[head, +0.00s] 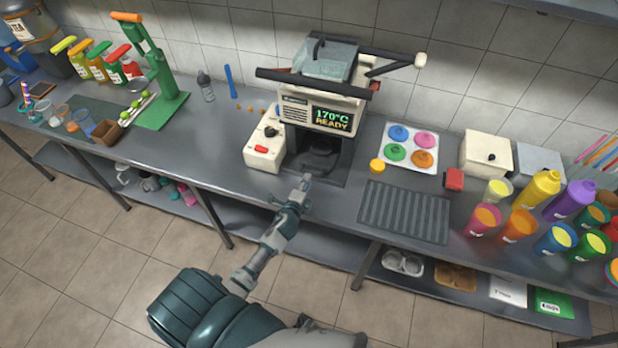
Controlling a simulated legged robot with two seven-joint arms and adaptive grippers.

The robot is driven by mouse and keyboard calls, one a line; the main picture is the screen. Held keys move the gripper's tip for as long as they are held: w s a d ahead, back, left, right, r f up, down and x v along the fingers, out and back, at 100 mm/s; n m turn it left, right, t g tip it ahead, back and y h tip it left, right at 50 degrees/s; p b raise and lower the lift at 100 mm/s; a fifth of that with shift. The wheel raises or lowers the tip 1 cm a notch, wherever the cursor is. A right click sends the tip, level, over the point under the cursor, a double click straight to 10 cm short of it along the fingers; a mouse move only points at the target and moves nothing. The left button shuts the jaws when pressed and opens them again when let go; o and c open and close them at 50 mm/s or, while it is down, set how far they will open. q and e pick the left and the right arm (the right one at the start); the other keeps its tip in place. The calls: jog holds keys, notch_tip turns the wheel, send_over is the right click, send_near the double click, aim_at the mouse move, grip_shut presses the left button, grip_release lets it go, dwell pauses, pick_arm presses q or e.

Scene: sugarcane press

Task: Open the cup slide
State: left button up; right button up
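A cream and dark press machine (322,110) stands against the wall at the middle of the counter, with a screen reading 170°C READY. Its dark lower bay (318,158) faces me and holds a dark rounded part. I cannot clearly tell the cup slide apart from the rest of this bay. My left gripper (306,182) is just in front of the bay, near the counter's front edge. It is too small to tell whether its fingers are open or touch the machine. My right gripper is not in view.
A cream control box (265,147) with a red button adjoins the machine's left side. To the right are a ribbed dark mat (403,212), a tray of coloured lids (409,146) and several coloured cups. A green hand press (160,85) stands left. A shelf runs under the counter.

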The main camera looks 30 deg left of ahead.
pick_arm(q)
jog(key=x, duration=0.2)
jog(key=shift+w+a+f, duration=0.15)
jog(key=shift+w, duration=0.05)
jog(key=shift+w+a+f, duration=0.1)
jog(key=shift+w+a, duration=0.15)
jog(key=shift+w, duration=0.05)
jog(key=shift+w+a+f, duration=0.1)
jog(key=shift+a, duration=0.2)
jog(key=shift+d, duration=0.4)
grip_shut()
